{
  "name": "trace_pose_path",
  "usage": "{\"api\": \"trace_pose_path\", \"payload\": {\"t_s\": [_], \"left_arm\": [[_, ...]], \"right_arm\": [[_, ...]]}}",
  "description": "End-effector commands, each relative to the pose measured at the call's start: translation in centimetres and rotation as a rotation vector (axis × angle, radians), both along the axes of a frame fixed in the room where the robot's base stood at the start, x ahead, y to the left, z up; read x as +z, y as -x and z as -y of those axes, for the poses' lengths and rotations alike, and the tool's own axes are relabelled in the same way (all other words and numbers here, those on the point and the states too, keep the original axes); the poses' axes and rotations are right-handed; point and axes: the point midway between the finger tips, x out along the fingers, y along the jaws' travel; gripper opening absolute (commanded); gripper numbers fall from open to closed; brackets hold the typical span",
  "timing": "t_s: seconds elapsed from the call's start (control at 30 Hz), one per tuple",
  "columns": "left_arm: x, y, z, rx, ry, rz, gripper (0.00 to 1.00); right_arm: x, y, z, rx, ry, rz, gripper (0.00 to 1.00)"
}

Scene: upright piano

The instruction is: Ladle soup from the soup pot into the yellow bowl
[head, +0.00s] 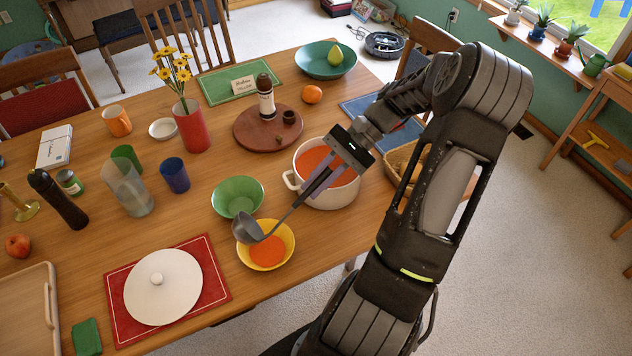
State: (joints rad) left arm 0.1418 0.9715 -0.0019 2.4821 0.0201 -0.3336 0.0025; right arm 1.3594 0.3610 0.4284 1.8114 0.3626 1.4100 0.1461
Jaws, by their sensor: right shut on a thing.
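A white soup pot (328,199) with orange-red soup stands on the wooden table, partly hidden by my right arm. The yellow bowl (285,259) sits nearer the front edge and has orange-red soup in it. My right gripper (318,190) is shut on the dark handle of a ladle (248,229) and is over the pot. The ladle slopes down to the left, and its grey cup is over the left rim of the yellow bowl. I cannot tell whether the cup touches the rim or holds soup. My left gripper is not in view.
A green bowl (238,197) stands right behind the yellow bowl. A white pot lid (163,286) lies on a red placemat (217,294) at the left. A wicker basket (399,169) is right of the pot. A blue cup (175,175) and a clear pitcher (128,190) stand further left.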

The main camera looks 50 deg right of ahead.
Motion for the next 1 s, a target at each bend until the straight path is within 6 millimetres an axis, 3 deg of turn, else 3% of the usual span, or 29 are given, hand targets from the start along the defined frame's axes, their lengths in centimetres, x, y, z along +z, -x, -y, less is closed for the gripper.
{"api": "trace_pose_path", "payload": {"t_s": [0.57, 0.73, 1.0], "left_arm": [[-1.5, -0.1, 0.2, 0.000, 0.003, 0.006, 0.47], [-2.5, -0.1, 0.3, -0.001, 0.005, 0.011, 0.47], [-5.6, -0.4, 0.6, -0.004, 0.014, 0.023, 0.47]], "right_arm": [[0.2, -0.4, -1.2, 0.017, 0.067, -0.037, 0.00], [1.1, -0.7, -1.8, 0.006, 0.110, -0.035, 0.00], [1.9, -1.1, -3.1, 0.002, 0.212, -0.070, 0.00]]}}
